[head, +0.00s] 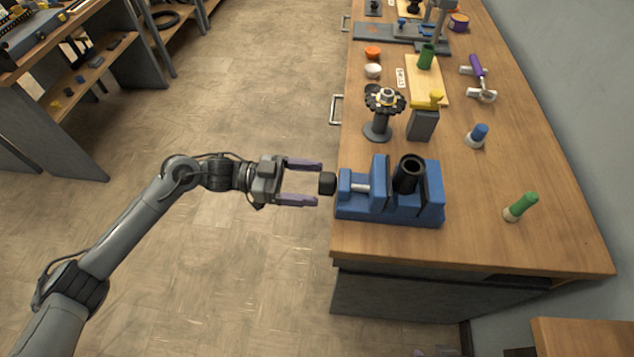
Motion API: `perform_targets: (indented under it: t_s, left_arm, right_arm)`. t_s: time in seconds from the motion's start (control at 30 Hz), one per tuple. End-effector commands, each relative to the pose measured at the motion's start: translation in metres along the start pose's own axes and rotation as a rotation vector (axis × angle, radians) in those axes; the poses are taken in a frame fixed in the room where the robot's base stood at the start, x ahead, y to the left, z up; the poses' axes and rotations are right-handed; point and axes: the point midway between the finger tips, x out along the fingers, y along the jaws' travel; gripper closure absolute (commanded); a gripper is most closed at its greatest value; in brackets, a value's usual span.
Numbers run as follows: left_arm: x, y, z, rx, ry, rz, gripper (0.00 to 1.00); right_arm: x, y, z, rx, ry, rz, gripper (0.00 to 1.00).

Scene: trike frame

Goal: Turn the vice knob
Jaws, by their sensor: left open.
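The blue vice (390,207) stands at the front left corner of the wooden bench. Its black knob (327,183) sticks out to the left, past the bench edge. A black tube (407,174) stands upright between the vice jaws. My left gripper (319,183) is open and points right, level with the knob. Its two purple fingers lie above and below the knob's left end in the picture. I cannot tell whether they touch it. My right gripper is not in view.
The wooden bench (560,235) also holds a dark stand with a gear (378,128), a grey block with a yellow top (423,122), a blue-capped bottle (477,136) and a green-handled tool (521,207). Open floor (240,110) lies left of the bench, with shelving at the far left.

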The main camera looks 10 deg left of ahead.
Motion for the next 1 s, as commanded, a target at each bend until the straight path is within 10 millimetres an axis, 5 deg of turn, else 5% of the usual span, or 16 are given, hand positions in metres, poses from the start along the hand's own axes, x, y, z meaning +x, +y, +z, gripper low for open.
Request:
perform_targets:
  t_s: [0.2,0.57,0.93,1.0]
  left_arm:
    - [0.019,0.000,0.001,0.001,0.001,0.001,0.20]
    - [0.023,0.000,0.000,0.000,0.000,-0.001,0.20]
    - [0.023,0.000,0.000,0.001,0.000,0.000,0.73]
    - [0.023,0.000,0.000,0.001,0.000,0.000,0.75]
  right_arm:
    - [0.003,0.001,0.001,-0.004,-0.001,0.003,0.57]
    - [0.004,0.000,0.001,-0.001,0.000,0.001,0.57]
    - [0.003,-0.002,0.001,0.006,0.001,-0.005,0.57]
    - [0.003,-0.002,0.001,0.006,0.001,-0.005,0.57]
